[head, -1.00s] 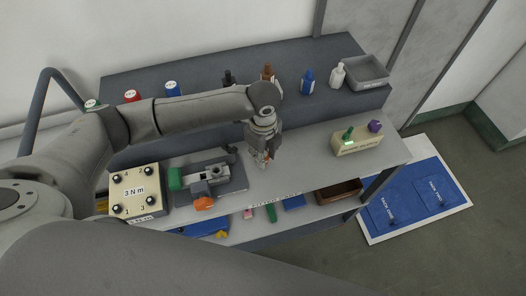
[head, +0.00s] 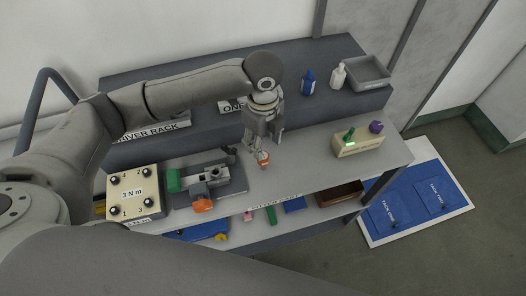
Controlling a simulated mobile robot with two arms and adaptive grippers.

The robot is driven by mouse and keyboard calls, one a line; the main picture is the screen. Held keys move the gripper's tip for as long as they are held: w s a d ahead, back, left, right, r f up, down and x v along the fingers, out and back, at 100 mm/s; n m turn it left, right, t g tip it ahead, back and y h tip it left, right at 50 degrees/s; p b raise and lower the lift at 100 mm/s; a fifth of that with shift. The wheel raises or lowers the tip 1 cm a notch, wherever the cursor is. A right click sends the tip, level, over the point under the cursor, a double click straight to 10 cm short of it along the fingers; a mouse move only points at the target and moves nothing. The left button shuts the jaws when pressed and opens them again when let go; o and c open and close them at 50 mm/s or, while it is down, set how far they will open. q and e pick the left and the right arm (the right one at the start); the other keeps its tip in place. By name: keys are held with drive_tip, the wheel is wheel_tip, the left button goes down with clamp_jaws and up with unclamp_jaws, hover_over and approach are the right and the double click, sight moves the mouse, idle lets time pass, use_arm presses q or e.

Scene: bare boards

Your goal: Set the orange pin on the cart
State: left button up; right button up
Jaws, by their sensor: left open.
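A small orange piece (head: 264,160), which looks like the orange pin, stands on the light grey worktop (head: 310,155) near its middle. A pale part shows at its top. My left gripper (head: 259,147) points down right over it, with its fingers open; whether they touch it I cannot tell. The fingers partly hide the piece. My right gripper is not in view.
A grey clamp-like tool with an orange knob (head: 203,206) and a beige 3 N m box (head: 135,192) stand left. A beige box with a green light (head: 358,146) stands right. Bottles and a grey bin (head: 367,72) stand on the raised back shelf. A blue mat (head: 413,201) lies on the floor.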

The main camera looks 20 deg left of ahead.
use_arm(q)
wheel_tip(320, 180, up, 5)
drive_tip(key=shift+r+b, duration=0.15)
drive_tip(key=shift+b, duration=0.15)
idle(0.4)
